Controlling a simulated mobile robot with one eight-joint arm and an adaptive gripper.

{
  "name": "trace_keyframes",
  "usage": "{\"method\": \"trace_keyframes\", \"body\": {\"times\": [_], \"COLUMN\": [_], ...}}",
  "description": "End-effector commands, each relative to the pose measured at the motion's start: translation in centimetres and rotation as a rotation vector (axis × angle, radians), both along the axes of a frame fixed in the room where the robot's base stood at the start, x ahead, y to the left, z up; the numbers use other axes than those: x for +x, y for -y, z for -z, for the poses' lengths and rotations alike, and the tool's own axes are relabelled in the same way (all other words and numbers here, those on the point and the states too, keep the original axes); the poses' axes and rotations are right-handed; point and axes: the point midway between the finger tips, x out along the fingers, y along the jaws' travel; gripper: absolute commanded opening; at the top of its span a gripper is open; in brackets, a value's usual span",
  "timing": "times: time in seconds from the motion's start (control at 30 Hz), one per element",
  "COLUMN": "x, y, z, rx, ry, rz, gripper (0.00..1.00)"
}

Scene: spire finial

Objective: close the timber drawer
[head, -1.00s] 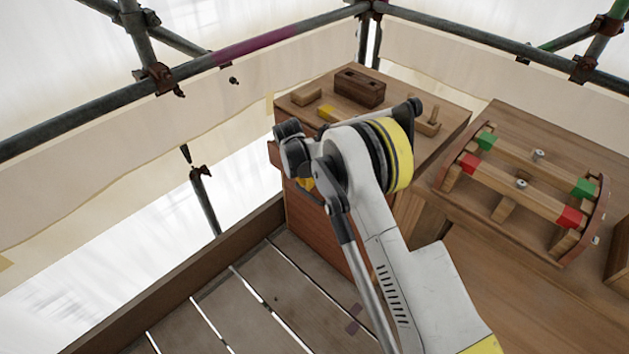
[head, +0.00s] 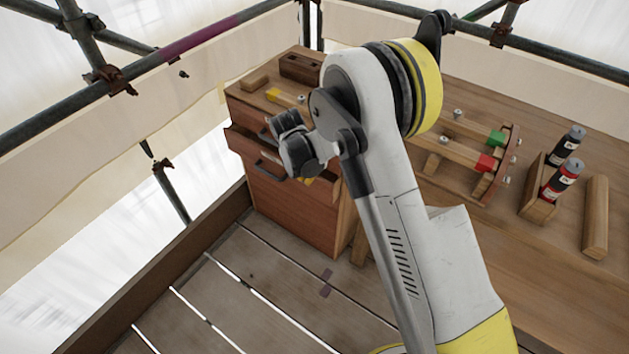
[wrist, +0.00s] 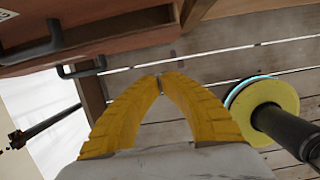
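The timber drawer (head: 243,147) is in the wooden cabinet at the left of the head view. It stands pulled out, with a dark bar handle on its front and a dark gap above it. My wrist covers its right part. In the wrist view, reddish wooden fronts and two dark handles (wrist: 80,70) cross the top left. My gripper (wrist: 160,82) has yellow fingers whose tips meet, with nothing visible between them. It points at the slatted floor side, below and apart from the handles in that picture. In the head view only a bit of yellow shows below my wrist.
On the bench (head: 470,245) are a wooden frame with red and green blocks, a bottle holder (head: 537,205) and a loose wood bar (head: 596,218). Small wooden pieces sit on the cabinet top. Scaffold poles and sheeting enclose the platform. The slatted floor before the cabinet is clear.

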Motion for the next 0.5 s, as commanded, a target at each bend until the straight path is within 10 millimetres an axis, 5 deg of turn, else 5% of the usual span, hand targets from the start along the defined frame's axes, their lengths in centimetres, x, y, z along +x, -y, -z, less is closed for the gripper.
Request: {"method": "trace_keyframes", "body": {"times": [0.4, 0.5], "x": [1.7, 2.6], "y": [1.2, 2.0], "z": [8.6, 9.4], "rx": [0.000, 0.000], "ry": [0.000, 0.000], "rz": [0.001, 0.004], "gripper": [0.00, 0.00]}}
